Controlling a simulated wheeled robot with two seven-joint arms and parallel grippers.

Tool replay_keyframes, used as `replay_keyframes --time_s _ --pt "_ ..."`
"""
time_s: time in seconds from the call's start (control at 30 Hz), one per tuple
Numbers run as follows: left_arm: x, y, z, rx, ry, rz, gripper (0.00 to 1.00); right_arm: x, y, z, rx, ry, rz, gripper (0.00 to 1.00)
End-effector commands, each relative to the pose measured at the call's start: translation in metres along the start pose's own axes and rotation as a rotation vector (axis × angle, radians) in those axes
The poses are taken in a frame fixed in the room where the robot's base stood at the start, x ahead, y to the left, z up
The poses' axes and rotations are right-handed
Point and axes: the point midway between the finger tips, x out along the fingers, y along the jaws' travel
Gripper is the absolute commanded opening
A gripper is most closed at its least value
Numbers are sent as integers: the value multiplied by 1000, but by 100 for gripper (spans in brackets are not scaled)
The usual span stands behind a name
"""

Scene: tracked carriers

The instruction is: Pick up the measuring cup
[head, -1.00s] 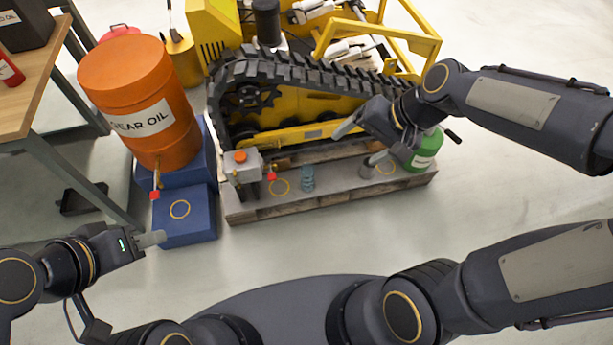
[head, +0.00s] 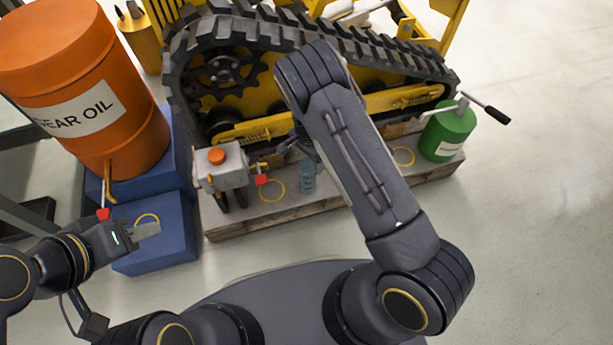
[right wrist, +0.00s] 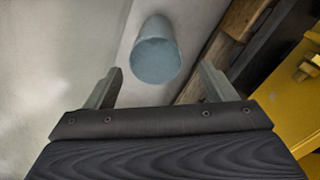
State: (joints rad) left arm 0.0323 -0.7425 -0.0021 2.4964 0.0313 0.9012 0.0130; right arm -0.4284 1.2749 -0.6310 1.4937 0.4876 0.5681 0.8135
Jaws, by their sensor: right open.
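The measuring cup is a small translucent blue-grey cup (head: 307,178) standing upright on the pallet-like platform in front of the tracked carrier. In the right wrist view the cup (right wrist: 157,52) lies ahead, between the directions of the two fingers. My right gripper (right wrist: 161,70) is open and empty, with the cup apart from its fingers. In the head view my right forearm hides most of that gripper, just above the cup. My left gripper (head: 146,231) is at the lower left, by the blue step, far from the cup; its finger gap cannot be made out.
A grey unit with an orange cap (head: 216,156) stands left of the cup. A green can (head: 447,133) with a handle is at right. The orange gear oil drum (head: 85,95) rests on blue steps (head: 165,240). The tracked carrier (head: 235,75) rises behind. The right floor is clear.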

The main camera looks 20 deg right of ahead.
Motion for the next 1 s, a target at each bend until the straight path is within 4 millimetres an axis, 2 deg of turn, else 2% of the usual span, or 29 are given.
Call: replay_keyframes --time_s 0.1,0.27,0.53,0.8,1.0 --pt "6 -3 3 0 0 0 36 16 1 0 -1 0 1 77" --pt "11 -5 6 0 0 0 36 29 2 1 -1 -1 1 77" --pt "29 -13 15 0 0 0 36 68 5 3 -1 -2 2 77" --pt "28 -13 14 0 0 0 36 70 4 3 -2 -2 0 77" --pt "28 -13 14 0 0 0 36 69 4 3 -2 -2 0 51"
